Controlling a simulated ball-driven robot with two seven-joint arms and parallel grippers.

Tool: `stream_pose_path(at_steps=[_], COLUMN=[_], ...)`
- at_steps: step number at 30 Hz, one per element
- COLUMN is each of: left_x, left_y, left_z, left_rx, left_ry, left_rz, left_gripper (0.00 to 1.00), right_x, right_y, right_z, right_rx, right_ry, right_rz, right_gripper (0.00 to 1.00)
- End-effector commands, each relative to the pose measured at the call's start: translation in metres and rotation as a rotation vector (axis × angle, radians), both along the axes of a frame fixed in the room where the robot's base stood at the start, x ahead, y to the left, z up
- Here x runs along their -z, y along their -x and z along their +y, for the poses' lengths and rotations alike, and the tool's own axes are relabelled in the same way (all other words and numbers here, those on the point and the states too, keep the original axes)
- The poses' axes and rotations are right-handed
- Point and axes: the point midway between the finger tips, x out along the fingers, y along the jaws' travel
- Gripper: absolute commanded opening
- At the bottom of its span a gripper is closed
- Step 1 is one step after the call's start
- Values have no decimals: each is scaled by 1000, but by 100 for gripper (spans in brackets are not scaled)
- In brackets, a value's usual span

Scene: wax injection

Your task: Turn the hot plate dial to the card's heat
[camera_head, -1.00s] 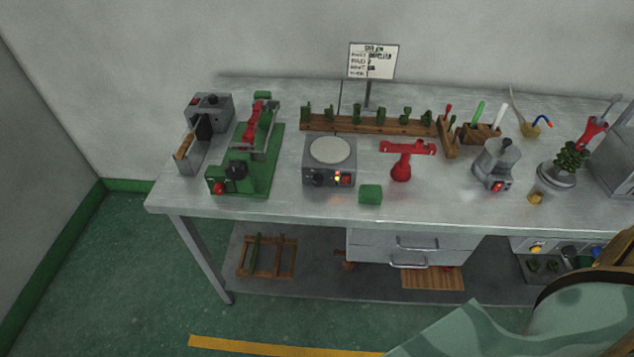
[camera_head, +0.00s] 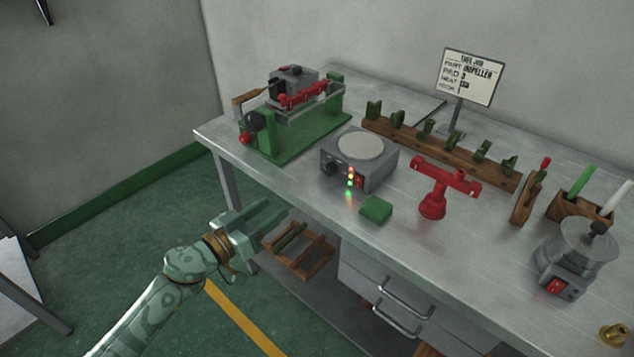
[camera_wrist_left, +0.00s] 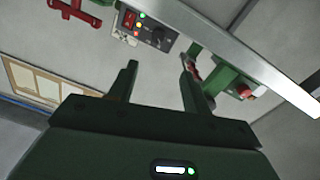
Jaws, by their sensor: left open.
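The hot plate (camera_head: 358,160) is a grey box with a pale round top, standing near the table's front edge. Its black dial (camera_head: 331,168) is on the front face, left of lit red, yellow and green lamps and a red switch. The dial also shows in the left wrist view (camera_wrist_left: 157,36). The card (camera_head: 468,80) stands on a post behind; it has heading words and several lines, but the heat value is too small to read surely. My left gripper (camera_head: 278,212) is open and empty, in front of the table edge, below and left of the dial. My right gripper is out of view.
A green machine (camera_head: 290,135) with a red arm stands left of the hot plate. A green block (camera_head: 376,210) and a red stand (camera_head: 434,190) are to its right. A wooden rack (camera_head: 450,150) lies behind. The table's front edge lies between my gripper and the dial.

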Motion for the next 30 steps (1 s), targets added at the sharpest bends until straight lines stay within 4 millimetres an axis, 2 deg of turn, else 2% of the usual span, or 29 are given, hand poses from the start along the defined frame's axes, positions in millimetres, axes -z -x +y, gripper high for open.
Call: stream_pose_path(at_steps=[5,9,18,24,30], left_x=[0,3,4,2,-1], left_y=[-24,-53,-105,-121,-123], left_z=[-19,-42,-85,-97,-99], left_rx=[1,2,0,-1,-1], left_ry=[2,2,2,1,1], left_rz=[-3,0,3,2,1], left_gripper=[49,49,49,49,49], right_x=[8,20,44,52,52], right_y=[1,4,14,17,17], right_z=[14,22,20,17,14], right_rx=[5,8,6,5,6], right_ry=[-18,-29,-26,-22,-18], right_rz=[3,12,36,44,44], right_gripper=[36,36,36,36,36])
